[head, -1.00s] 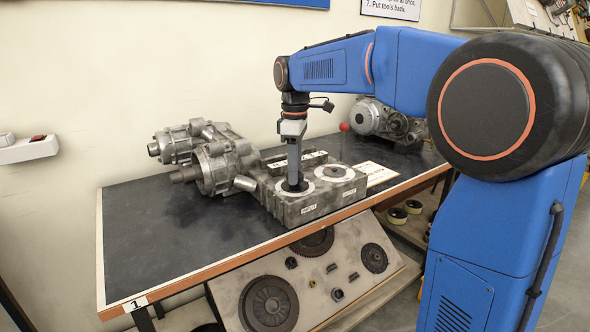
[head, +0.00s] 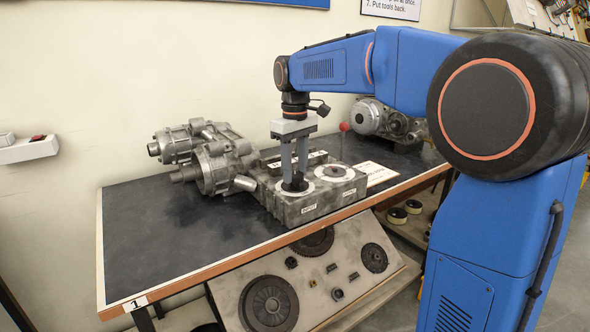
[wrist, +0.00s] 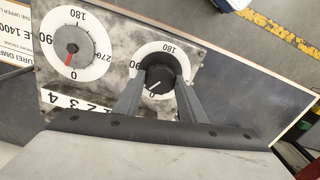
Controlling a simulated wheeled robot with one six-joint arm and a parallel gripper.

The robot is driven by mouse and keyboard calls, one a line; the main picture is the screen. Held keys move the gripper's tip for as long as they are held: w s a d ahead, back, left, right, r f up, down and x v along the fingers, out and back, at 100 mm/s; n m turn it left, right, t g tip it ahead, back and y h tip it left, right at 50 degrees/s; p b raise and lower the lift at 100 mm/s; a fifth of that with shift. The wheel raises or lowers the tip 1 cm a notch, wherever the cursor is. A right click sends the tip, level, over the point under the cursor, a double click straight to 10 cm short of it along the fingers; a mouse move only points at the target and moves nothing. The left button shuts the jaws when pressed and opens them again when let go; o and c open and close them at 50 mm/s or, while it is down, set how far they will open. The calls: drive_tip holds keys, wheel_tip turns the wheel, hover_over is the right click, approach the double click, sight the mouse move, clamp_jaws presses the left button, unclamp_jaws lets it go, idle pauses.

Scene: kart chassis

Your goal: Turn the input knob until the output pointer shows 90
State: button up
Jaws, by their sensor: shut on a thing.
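The gearbox block (head: 310,205) lies on the bench and carries two white dials on its top. My gripper (head: 295,183) points down and is shut on the black input knob (wrist: 158,70) at the left dial in the head view, one finger on each side. The knob's white mark points at or near the 0 of the input dial (wrist: 176,57). The output dial (wrist: 92,30) is at the left in the wrist view. Its red output pointer (wrist: 69,60) stands a little off 0, on the side toward 90. The fingers hide part of the input dial.
A grey metal gear assembly (head: 215,165) sits left of the block on the dark bench (head: 150,230). Another motor unit (head: 370,117) and a red ball-topped lever (head: 344,127) are behind it. A white card (head: 375,172) lies to the right. The bench's left part is clear.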

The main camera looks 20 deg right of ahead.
sight(295, 174)
drive_tip(key=m, duration=0.4)
drive_tip(key=shift+m, duration=0.4)
idle(0.4)
drive_tip(key=o, duration=1.1)
drive_tip(key=shift+c, duration=0.2)
wheel_tip(295, 174, up, 18)
drive_tip(key=shift+f, duration=0.25)
